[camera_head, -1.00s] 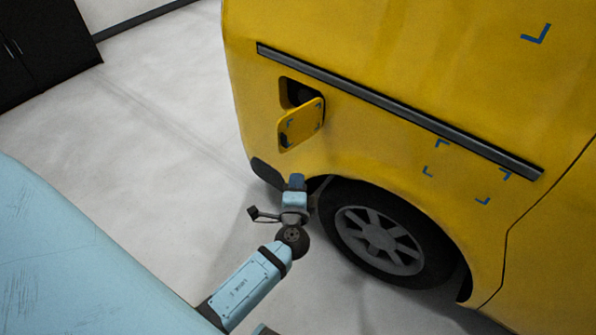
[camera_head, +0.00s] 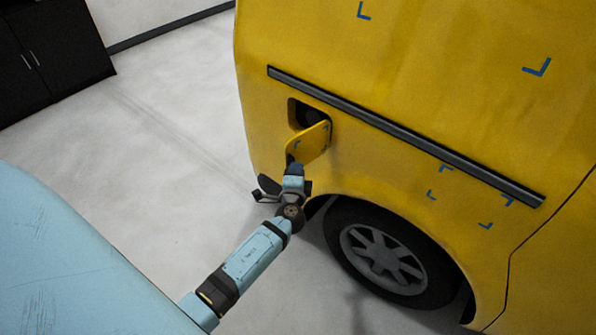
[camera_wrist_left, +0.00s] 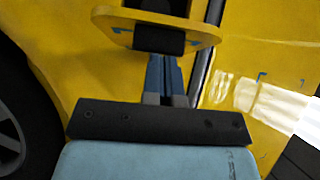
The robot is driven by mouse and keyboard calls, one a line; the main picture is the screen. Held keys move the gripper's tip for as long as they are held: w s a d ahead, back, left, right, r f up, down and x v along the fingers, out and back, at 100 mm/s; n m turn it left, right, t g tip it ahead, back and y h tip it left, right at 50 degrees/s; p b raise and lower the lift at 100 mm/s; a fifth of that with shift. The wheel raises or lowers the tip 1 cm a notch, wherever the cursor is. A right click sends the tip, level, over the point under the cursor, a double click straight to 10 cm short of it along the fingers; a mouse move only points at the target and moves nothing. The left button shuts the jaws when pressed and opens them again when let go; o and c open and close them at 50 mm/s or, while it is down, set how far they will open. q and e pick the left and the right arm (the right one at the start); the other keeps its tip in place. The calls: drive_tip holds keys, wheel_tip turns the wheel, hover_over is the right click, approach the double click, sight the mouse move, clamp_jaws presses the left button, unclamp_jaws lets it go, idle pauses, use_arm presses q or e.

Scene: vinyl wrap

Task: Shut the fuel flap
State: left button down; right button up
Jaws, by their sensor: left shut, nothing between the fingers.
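The yellow fuel flap (camera_head: 312,143) stands open on the side of the yellow van, hinged at the right of the dark fuel recess (camera_head: 297,112). My left gripper (camera_head: 295,168) is shut and empty, just below the lower edge of the flap. In the left wrist view the gripper's blue fingers (camera_wrist_left: 165,62) point at the flap (camera_wrist_left: 198,38), close to a dark block (camera_wrist_left: 153,39) on it. I cannot tell whether they touch. My right gripper does not show.
The yellow van (camera_head: 430,90) fills the right side, with a dark trim strip (camera_head: 400,132) above the flap's level and a rear wheel (camera_head: 385,252) below right. A black cabinet (camera_head: 50,55) stands far left. The grey floor (camera_head: 170,130) between is clear.

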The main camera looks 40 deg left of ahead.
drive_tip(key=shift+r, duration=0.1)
use_arm(q)
drive_tip(key=shift+a, duration=0.15)
drive_tip(key=w+a+m+t+h+b, duration=0.2)
drive_tip(key=w+a+m+h+b, duration=0.3)
drive_tip(key=a+m+h+b, duration=0.55)
drive_tip(key=w+a+m+g+h+b, duration=0.1)
drive_tip(key=w+a+h+b, duration=0.1)
drive_tip(key=w+h+b, duration=0.1)
drive_tip(key=w+a+m+g+h+b, duration=0.2)
drive_tip(key=w+a+h+b, duration=0.1)
drive_tip(key=w+h+b, duration=0.1)
drive_tip(key=w+a+m+g+h+b, duration=0.1)
drive_tip(key=w+a+h+b, duration=0.1)
drive_tip(key=w+h+b, duration=0.2)
drive_tip(key=shift+a+g+b, duration=0.3)
drive_tip(key=shift+a+b, duration=0.05)
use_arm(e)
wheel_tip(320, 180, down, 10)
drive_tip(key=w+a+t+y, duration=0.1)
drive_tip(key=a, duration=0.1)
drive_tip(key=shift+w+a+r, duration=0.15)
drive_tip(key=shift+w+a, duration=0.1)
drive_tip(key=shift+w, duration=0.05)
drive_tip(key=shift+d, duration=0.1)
